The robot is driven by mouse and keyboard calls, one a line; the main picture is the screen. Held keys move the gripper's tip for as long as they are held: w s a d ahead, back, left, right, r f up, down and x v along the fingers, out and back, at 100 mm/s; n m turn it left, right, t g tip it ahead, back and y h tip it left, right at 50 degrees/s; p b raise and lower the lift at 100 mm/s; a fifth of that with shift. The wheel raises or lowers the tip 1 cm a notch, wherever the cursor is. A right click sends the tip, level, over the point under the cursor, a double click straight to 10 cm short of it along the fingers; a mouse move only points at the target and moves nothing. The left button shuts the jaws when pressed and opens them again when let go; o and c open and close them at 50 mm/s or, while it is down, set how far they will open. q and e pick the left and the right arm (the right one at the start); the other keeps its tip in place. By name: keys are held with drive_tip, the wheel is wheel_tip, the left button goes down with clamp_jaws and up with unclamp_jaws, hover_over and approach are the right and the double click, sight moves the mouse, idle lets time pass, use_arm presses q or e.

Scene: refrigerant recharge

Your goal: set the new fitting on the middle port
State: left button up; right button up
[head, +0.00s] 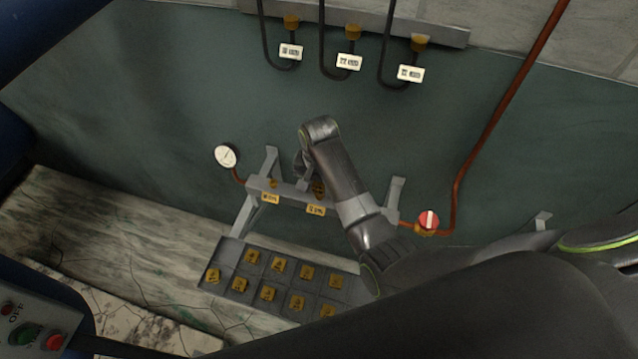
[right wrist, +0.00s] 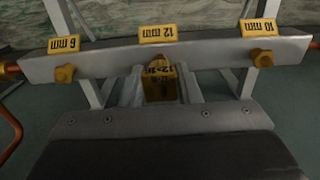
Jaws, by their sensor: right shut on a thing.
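A grey manifold bar (right wrist: 210,55) carries three yellow labels reading 6 mm, 12 mm and 10 mm; in the head view the bar (head: 292,194) is partly behind my right arm. My right gripper (right wrist: 160,88) is shut on a brass fitting (right wrist: 161,86) with dark lettering, which I cannot read fully. The fitting is at the bar, in line with the middle 12 mm label (right wrist: 171,34). The middle port itself is hidden, so I cannot tell whether the fitting touches it. In the head view my right gripper (head: 304,166) is at the bar. My left gripper is out of view.
A dark compartment tray (head: 236,284) with several brass fittings lies below the bar. A pressure gauge (head: 226,156) stands left, and a red valve knob (head: 428,219) with a copper pipe right. Tagged hoses (head: 350,62) hang above. A button box (head: 38,328) is lower left.

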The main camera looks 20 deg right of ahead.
drive_tip(key=shift+f, duration=0.3)
drive_tip(key=o, duration=1.1)
